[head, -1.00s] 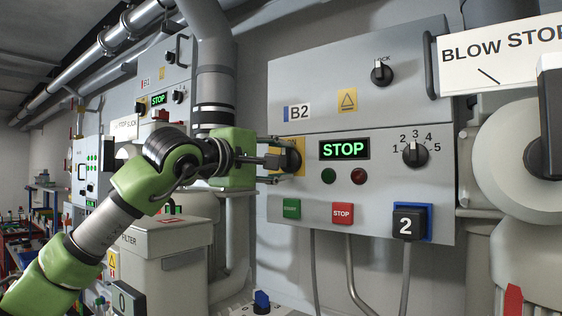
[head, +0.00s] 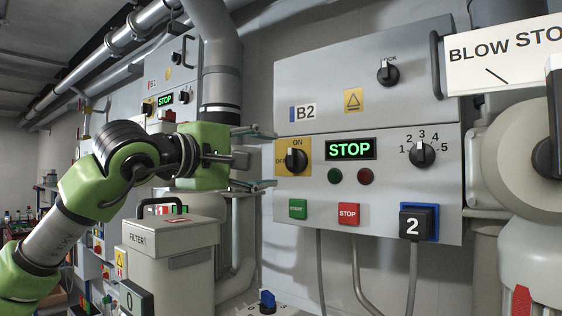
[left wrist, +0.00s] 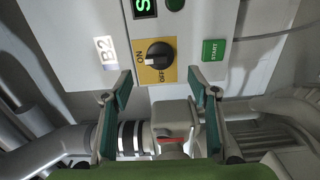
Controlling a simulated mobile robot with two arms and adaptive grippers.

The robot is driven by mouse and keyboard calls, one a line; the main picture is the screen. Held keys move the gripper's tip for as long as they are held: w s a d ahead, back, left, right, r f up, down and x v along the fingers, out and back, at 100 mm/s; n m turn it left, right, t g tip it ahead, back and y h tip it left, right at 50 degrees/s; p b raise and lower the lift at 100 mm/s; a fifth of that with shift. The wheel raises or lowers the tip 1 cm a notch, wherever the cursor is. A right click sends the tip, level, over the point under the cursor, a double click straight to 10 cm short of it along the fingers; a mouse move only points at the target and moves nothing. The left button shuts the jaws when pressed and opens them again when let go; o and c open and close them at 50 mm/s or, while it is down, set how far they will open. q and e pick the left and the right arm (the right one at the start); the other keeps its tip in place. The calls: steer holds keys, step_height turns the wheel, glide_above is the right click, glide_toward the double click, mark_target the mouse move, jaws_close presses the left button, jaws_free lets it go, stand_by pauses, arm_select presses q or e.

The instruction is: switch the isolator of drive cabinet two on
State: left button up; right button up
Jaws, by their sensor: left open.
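The isolator (head: 296,161) of cabinet B2 (head: 365,105) is a black rotary knob on a yellow plate, with ON at the top and OFF at the left. Its white mark appears to point up towards ON. The isolator shows also in the left wrist view (left wrist: 159,57), turned sideways, with nothing on it. My left gripper (head: 262,158) is open and empty, just left of the plate and apart from the knob. Its two fingers (left wrist: 158,82) show in the left wrist view, below the plate. My right gripper is not in view.
The B2 display (head: 350,149) reads STOP. Below it are a green START button (head: 298,209) and a red STOP button (head: 349,214). A selector (head: 422,154) numbered 1 to 5 sits to the right. A filter box (head: 170,250) stands below my left arm.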

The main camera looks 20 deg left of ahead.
arm_select(q)
steer(key=v, duration=0.4)
steer(key=shift+s, duration=0.25)
